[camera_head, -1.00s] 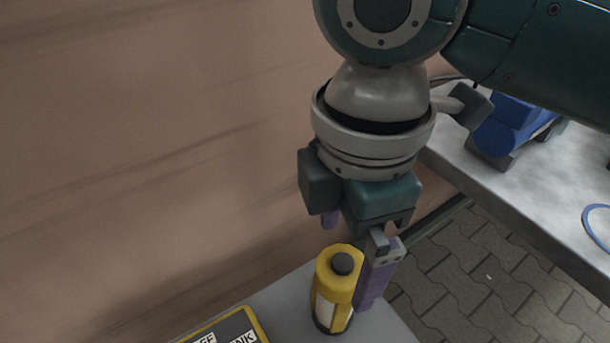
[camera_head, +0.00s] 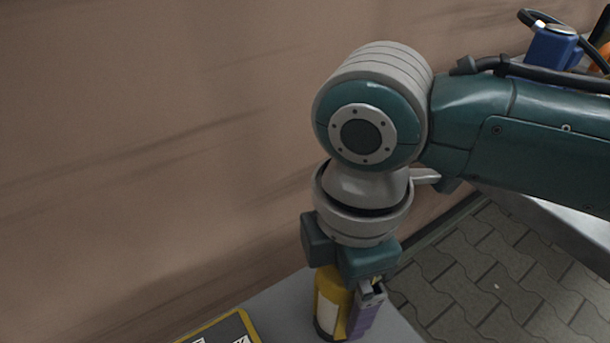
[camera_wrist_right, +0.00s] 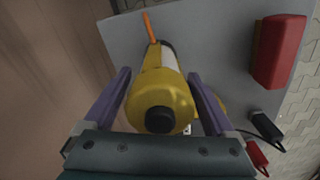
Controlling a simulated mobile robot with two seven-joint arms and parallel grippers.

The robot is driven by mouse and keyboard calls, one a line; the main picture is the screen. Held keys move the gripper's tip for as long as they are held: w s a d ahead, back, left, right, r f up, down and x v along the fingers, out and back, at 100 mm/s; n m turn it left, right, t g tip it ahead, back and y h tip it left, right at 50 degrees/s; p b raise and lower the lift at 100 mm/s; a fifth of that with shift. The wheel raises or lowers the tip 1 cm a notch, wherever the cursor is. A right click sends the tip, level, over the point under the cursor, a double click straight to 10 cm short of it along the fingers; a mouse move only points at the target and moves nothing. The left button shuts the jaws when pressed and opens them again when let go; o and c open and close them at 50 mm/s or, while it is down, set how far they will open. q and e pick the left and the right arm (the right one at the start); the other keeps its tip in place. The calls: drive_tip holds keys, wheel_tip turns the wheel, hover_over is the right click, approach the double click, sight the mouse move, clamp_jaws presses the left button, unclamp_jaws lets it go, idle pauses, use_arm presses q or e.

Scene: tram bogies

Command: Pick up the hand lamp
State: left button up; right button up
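The hand lamp (camera_head: 328,298) is a yellow and pale cylinder standing upright on a grey surface. In the wrist view, the lamp (camera_wrist_right: 157,90) shows its yellow end with a black knob, and an orange piece sticks out beyond it. My right gripper (camera_head: 346,312) is down at the lamp, one purple finger beside it. In the wrist view, the right gripper's (camera_wrist_right: 160,78) two purple fingers stand apart on either side of the lamp, with gaps visible. The lamp's far side is partly hidden. My left gripper is not in view.
A dark panel with yellow edging (camera_head: 229,326) lies left of the lamp. In the wrist view, a red box (camera_wrist_right: 279,50) and black and red clip-like pieces (camera_wrist_right: 264,130) lie to the right. A brown wall (camera_head: 150,150) rises close behind. Paved floor (camera_head: 470,275) shows at right.

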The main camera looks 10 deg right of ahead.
drive_tip(key=c, duration=1.3)
clamp_jaws()
drive_tip(key=shift+r, duration=0.1)
